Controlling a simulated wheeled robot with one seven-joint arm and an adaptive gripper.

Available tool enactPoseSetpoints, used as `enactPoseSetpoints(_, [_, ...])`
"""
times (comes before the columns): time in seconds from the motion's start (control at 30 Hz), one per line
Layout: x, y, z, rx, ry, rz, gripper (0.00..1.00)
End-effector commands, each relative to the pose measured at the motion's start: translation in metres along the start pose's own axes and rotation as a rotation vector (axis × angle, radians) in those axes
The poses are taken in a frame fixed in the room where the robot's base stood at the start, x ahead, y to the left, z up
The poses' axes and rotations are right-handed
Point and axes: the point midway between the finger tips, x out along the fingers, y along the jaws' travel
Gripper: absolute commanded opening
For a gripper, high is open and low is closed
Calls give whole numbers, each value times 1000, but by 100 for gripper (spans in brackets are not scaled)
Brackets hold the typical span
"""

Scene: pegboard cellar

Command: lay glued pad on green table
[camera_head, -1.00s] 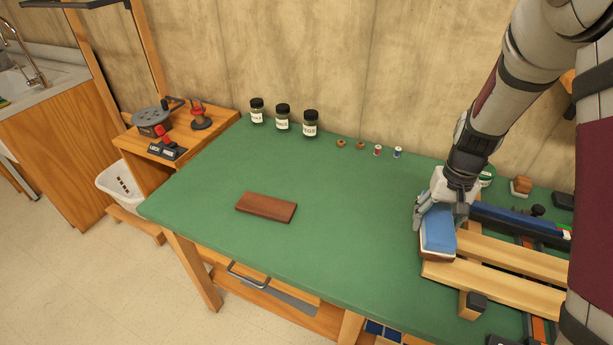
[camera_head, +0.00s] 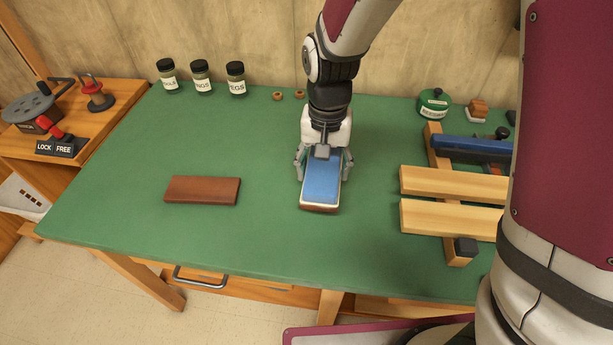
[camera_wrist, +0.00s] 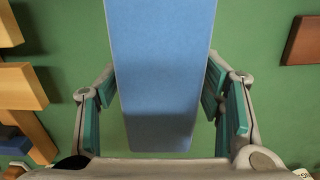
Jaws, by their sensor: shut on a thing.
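The pad (camera_head: 321,188) is a long block with a blue top, a pale middle layer and a brown underside. My gripper (camera_head: 323,166) is shut on it, one finger on each long side. The pad is over the middle of the green table (camera_head: 260,232); I cannot tell whether its underside touches the surface. In the wrist view the pad's blue face (camera_wrist: 160,70) runs between the finger pads of my gripper (camera_wrist: 163,108), and its underside is hidden. A plain brown block (camera_head: 202,190) lies flat on the table to the left.
A wooden slatted frame (camera_head: 450,184) with a blue bar (camera_head: 470,149) is at the right. Labelled jars (camera_head: 201,78) and small brown rings (camera_head: 299,95) line the back, with a green tin (camera_head: 434,103) farther right. The table is bare between block and pad.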

Motion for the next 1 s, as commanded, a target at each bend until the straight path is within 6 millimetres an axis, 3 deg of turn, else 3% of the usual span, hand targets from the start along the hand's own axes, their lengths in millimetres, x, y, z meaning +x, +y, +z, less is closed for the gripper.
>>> enactPoseSetpoints(0.1, [24,1,0,0,-4,3,30])
enactPoseSetpoints(0.37, [44,0,0,-1,-1,0,30])
enactPoseSetpoints(0.6, [75,0,0,-1,-3,1,30])
enactPoseSetpoints(1.0, [80,0,0,-1,0,0,30])
